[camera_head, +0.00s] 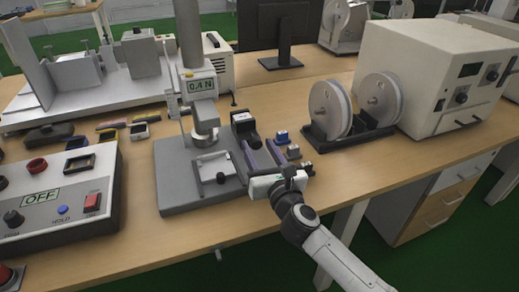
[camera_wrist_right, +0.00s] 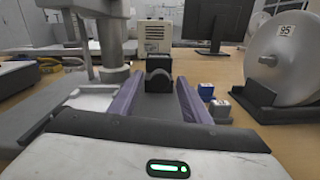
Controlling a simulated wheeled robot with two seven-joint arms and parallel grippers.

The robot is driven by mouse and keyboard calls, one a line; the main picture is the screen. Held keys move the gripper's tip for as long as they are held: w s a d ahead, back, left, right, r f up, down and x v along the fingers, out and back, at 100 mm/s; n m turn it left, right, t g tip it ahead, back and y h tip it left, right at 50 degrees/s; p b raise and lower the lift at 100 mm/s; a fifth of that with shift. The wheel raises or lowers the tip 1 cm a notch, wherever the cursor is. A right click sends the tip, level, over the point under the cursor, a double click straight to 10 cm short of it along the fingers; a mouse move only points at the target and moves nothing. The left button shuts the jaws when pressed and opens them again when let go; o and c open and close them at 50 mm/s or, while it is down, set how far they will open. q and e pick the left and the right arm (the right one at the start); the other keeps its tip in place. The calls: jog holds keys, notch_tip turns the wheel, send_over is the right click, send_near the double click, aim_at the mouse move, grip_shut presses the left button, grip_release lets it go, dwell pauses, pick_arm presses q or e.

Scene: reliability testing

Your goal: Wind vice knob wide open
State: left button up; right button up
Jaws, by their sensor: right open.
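A small light-grey vice (camera_head: 211,177) sits on the grey base plate (camera_head: 185,200) of the force test stand. A small dark knob (camera_head: 221,178) shows on its near side. In the right wrist view, part of the pale vice (camera_wrist_right: 90,98) shows left of my fingers. My right gripper (camera_head: 258,147) is open and empty, with its purple-blue fingers apart, to the right of the vice and not touching it. The fingers also show in the right wrist view (camera_wrist_right: 158,97). My left gripper is not in view.
A black holder (camera_head: 243,124) stands beyond my right fingertips. Small blue-and-white blocks (camera_head: 293,152) lie to their right. A control box (camera_head: 62,195) fills the left front. A reel stand (camera_head: 345,137) and beige machine (camera_head: 430,80) stand right. The table's front right is clear.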

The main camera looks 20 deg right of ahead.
jog(key=c, duration=1)
jog(key=shift+c, duration=0.2)
